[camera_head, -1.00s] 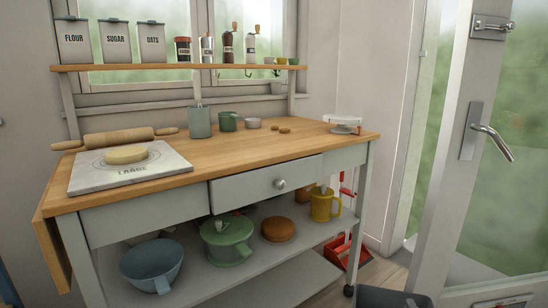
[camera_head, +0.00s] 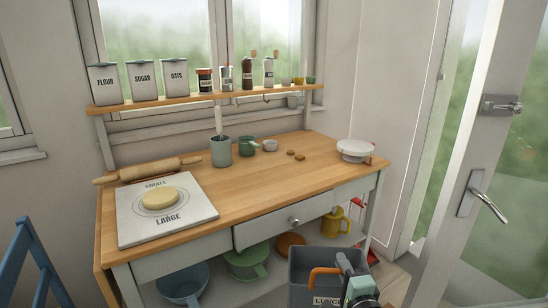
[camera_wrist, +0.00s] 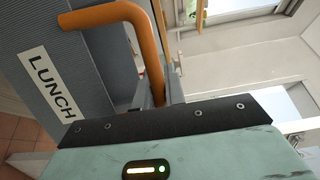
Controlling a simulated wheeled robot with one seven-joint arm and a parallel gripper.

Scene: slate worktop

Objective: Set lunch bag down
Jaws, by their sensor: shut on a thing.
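The lunch bag (camera_head: 313,268) is a dark grey, box-shaped bag with an orange handle and a white label. It is at the bottom of the head view, in front of the worktop cart. In the wrist view the bag (camera_wrist: 88,60) fills the upper left, with its LUNCH label and orange handle in clear sight. My gripper (camera_head: 343,268) is shut on the orange handle, and the bag hangs from it. In the wrist view my gripper (camera_wrist: 153,95) meets the handle at the lower end of its curve. The bag's underside is hidden.
A blue chair (camera_head: 35,260) stands left; a glass door (camera_head: 480,150) is right.

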